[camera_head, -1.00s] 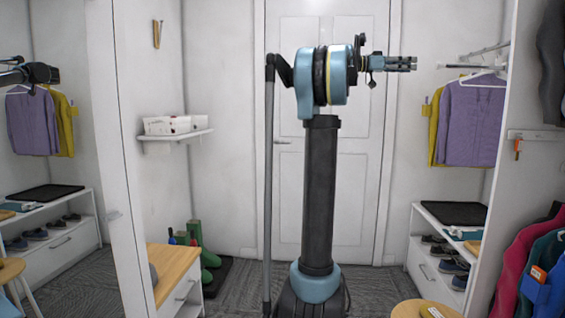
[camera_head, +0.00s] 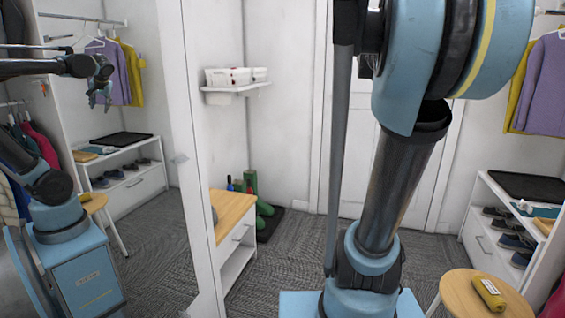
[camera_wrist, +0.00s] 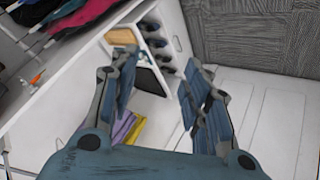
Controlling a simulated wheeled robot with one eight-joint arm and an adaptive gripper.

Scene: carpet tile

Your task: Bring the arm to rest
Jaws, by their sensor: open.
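My arm rises through the middle of the head view, its column (camera_head: 395,190) leaning to the upper right and its large blue joint (camera_head: 440,60) close to the camera. The gripper is out of direct sight there; only its mirror reflection shows at the left. In the wrist view my gripper (camera_wrist: 160,75) has its two fingers spread apart with nothing between them. Beyond the fingers lie the white shoe shelf, the floor and the white door, seen at a tilt.
A round wooden stool (camera_head: 465,298) with a yellow item (camera_head: 488,293) stands at the lower right. A shoe shelf (camera_head: 480,215) stands behind it. A wood-topped cabinet (camera_head: 235,215) and a wall shelf (camera_head: 235,87) are left of my arm. Carpet (camera_head: 290,260) is bare between.

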